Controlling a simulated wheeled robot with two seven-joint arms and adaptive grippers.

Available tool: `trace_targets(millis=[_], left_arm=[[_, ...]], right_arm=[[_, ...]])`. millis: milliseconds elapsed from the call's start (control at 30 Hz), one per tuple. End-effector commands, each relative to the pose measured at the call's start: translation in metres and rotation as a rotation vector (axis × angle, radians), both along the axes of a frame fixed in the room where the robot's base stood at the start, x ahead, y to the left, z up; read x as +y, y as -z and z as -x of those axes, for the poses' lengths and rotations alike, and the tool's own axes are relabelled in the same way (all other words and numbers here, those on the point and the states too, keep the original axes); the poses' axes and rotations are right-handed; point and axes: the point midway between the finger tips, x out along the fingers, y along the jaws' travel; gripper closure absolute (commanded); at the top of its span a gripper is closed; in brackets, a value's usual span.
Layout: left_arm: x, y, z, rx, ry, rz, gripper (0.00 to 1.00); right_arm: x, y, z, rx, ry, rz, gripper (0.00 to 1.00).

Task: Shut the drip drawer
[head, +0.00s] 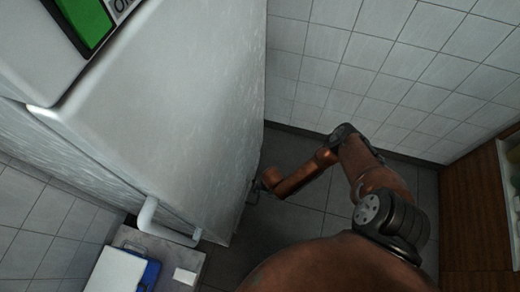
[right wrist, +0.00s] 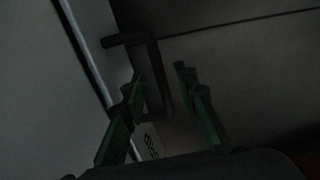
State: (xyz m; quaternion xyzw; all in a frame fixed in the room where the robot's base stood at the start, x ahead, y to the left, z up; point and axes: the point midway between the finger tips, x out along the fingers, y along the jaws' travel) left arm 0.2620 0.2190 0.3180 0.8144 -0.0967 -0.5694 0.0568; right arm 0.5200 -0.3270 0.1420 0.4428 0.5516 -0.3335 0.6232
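A large white machine (head: 170,110) fills the left of the head view. I cannot clearly make out the drip drawer. In the right wrist view, a dark bent bar like a handle (right wrist: 152,60) stands beside a pale edge (right wrist: 88,55), and a small white label (right wrist: 149,141) shows below it. My right gripper (right wrist: 161,70) is open, its two green fingers apart, with the bar's lower part showing between them; contact cannot be told. In the head view this gripper (head: 257,186) is small and dark at the machine's right edge. My left gripper is out of view.
A white pipe-like handle (head: 165,226) juts from the machine's lower front. A grey stand (head: 150,241) with a white-and-blue box (head: 118,272) is at the bottom left. Tiled wall (head: 400,60) stands behind, a wooden cabinet (head: 472,215) at right. Grey floor (head: 300,220) is open between.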

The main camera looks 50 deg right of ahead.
Motion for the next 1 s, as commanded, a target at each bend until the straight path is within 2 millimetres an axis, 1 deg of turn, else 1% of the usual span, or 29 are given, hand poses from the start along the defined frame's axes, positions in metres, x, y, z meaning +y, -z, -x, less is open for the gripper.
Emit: trace_targets(millis=[67,400,467,1000], left_arm=[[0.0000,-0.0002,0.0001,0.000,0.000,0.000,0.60],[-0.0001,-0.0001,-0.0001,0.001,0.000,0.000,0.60],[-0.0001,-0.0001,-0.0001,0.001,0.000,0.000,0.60],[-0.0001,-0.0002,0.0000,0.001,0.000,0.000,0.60]], right_arm=[[0.0002,-0.0002,-0.0001,0.000,0.000,0.000,0.73],[0.0001,-0.0001,0.0002,0.000,0.000,0.000,0.97],[0.0001,0.0000,0.0002,0.000,0.000,0.000,1.00],[-0.0001,0.0002,0.0005,0.001,0.001,0.000,1.00]])
